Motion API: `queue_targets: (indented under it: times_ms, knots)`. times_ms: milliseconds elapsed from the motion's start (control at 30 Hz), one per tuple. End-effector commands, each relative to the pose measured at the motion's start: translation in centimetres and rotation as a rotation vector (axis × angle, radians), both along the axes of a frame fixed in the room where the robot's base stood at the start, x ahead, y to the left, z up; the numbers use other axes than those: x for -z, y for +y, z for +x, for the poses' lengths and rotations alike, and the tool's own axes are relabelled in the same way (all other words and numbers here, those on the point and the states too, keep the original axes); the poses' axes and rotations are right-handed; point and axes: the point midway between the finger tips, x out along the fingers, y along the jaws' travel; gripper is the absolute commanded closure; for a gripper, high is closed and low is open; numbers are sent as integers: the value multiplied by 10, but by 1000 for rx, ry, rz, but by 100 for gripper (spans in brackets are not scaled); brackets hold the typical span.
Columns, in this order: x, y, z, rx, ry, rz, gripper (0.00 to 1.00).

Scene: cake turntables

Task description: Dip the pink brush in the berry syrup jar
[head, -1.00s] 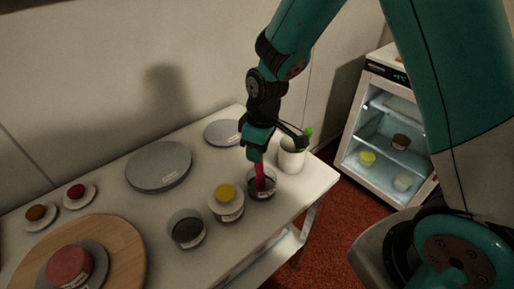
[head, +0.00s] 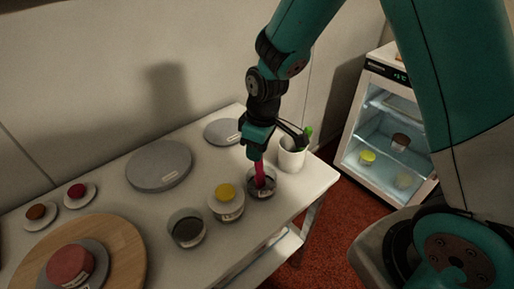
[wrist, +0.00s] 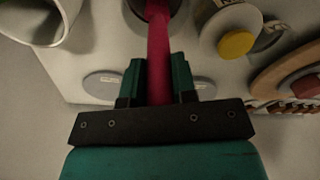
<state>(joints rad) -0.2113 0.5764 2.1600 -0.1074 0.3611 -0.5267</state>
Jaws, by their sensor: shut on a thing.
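My gripper (head: 259,150) is shut on the pink brush (head: 260,174), which points down from the jaws. In the wrist view the brush (wrist: 158,55) runs from between the fingers (wrist: 157,80) into the mouth of a jar (wrist: 135,8) at the top edge. In the head view the lower end of the brush is inside a glass jar (head: 262,190) with dark contents near the table's right end. The jar has a label too small to read. The brush tip is hidden inside the jar, so I cannot tell how deep it sits.
A white cup (head: 291,158) with a green-tipped item stands just right of the jar. Left of the jar are a yellow-topped jar (head: 226,203) and another dark jar (head: 187,230). Grey turntables (head: 158,167) stand behind. A lit glass-front fridge (head: 390,140) is at right.

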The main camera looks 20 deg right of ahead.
Motion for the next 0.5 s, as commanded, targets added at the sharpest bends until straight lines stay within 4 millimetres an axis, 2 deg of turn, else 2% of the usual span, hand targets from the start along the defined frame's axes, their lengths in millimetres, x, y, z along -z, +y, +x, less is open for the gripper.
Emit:
queue_targets:
  times_ms: [500]
  knots:
    - [-45,0,0,0,-1,1,98]
